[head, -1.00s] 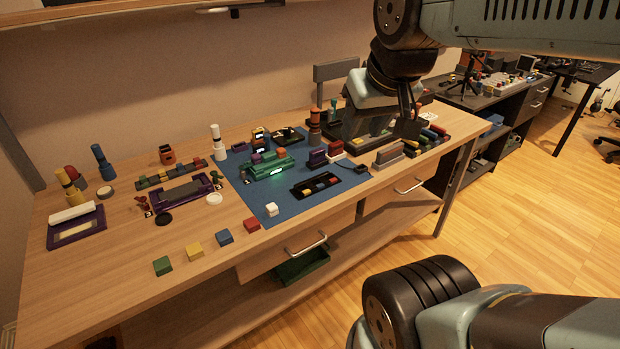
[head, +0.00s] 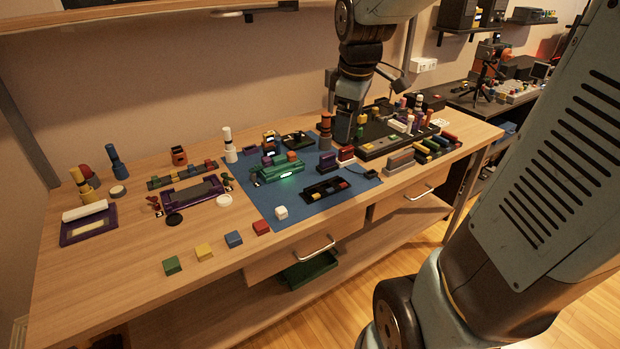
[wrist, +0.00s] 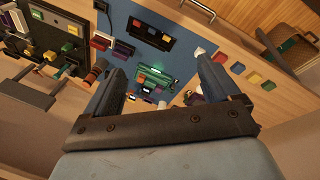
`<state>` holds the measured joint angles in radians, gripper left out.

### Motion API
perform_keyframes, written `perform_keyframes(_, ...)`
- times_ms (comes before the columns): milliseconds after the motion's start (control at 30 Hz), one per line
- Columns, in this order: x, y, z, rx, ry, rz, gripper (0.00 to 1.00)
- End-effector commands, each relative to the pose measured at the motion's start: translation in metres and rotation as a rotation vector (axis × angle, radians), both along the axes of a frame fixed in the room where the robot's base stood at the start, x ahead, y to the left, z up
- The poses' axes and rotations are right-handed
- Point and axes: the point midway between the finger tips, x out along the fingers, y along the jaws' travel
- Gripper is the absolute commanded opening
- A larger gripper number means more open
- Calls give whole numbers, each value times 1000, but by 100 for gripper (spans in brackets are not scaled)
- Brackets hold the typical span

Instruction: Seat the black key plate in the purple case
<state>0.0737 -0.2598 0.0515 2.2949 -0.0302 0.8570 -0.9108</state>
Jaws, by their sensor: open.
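The black key plate (head: 325,189), a dark strip with a few coloured keys, lies on the blue mat. It also shows at the top of the wrist view (wrist: 152,28). The purple case (head: 172,206) lies on the wood left of the mat; a dark grey piece shows along its middle. I cannot make out the case clearly in the wrist view. My gripper (head: 345,138) hangs above the back right of the mat, apart from plate and case. In the wrist view my gripper (wrist: 162,66) has its fingers wide apart, with nothing between them.
A glowing green case (head: 277,171) with coloured keys stands on the blue mat (head: 325,208) behind the plate. Purple blocks, an orange-banded post (head: 325,131) and a large black board (head: 375,146) stand near my gripper. Several coloured cubes line the front.

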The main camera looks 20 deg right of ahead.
Motion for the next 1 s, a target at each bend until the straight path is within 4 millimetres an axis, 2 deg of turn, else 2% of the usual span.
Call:
perform_keyframes(33, 13, 0, -9, -15, 27, 65, 89)
perform_keyframes(200, 51, 0, -38, -58, 99, 303, 89)
perform_keyframes(500, 109, 0, -101, -84, 206, 715, 89)
perform_keyframes(700, 130, 1, -131, -81, 240, 896, 89)
perform_keyframes(867, 136, 1, -143, -79, 249, 952, 89)
perform_keyframes(1000, 136, 1, -160, -78, 252, 961, 89)
